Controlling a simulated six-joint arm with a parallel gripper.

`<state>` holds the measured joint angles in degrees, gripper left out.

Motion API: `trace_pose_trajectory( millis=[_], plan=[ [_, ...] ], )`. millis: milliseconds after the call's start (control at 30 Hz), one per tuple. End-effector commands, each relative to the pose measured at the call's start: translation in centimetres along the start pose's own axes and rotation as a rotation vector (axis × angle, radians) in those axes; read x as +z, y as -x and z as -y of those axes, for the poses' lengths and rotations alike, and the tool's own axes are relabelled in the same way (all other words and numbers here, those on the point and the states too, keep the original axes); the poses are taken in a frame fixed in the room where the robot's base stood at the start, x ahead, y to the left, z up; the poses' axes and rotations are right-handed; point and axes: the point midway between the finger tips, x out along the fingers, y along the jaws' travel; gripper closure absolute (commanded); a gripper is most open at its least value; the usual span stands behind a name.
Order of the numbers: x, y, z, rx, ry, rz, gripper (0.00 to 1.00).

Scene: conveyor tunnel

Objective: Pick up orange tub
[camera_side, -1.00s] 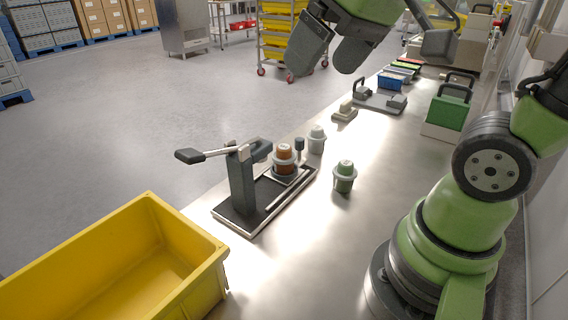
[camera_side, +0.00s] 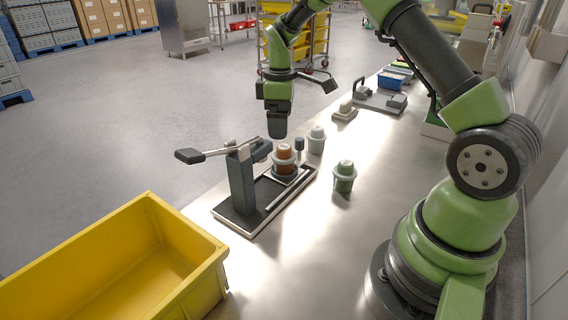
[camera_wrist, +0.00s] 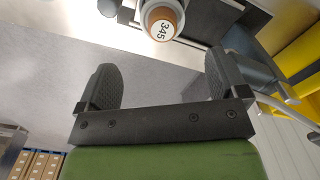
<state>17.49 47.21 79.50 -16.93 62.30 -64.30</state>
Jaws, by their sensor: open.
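The orange tub (camera_side: 284,157) sits upright in a grey ring holder on the press stand (camera_side: 241,180), which has a dark base and a lever. In the wrist view the tub (camera_wrist: 162,24) shows from above at the top, with a white lid marked 345. My gripper (camera_side: 277,128) hangs just above and behind the tub in the side view, apart from it. In the wrist view its two fingers (camera_wrist: 161,78) are spread wide with nothing between them, and the tub lies beyond the fingertips.
A white tub (camera_side: 317,139) and a green tub (camera_side: 344,177) stand on the metal table near the press. The press lever (camera_side: 205,153) sticks out to the left. A yellow bin (camera_side: 150,262) stands at the front left. The table right of the green tub is clear.

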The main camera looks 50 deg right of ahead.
Motion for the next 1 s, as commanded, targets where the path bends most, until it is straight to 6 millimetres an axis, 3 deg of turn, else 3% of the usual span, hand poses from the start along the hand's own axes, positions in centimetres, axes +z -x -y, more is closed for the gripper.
trace_pose_trajectory(
  millis=[200, 433, 700, 1000],
  plan=[
    [0.1, -3.2, 0.1, -0.005, -0.002, 0.003, 0.08],
    [0.1, -5.2, 0.2, -0.004, -0.003, 0.002, 0.08],
    [0.3, -9.1, 0.5, -0.004, -0.004, 0.001, 0.08],
    [0.3, -9.5, 0.5, -0.001, -0.003, -0.001, 0.08]
  ],
)
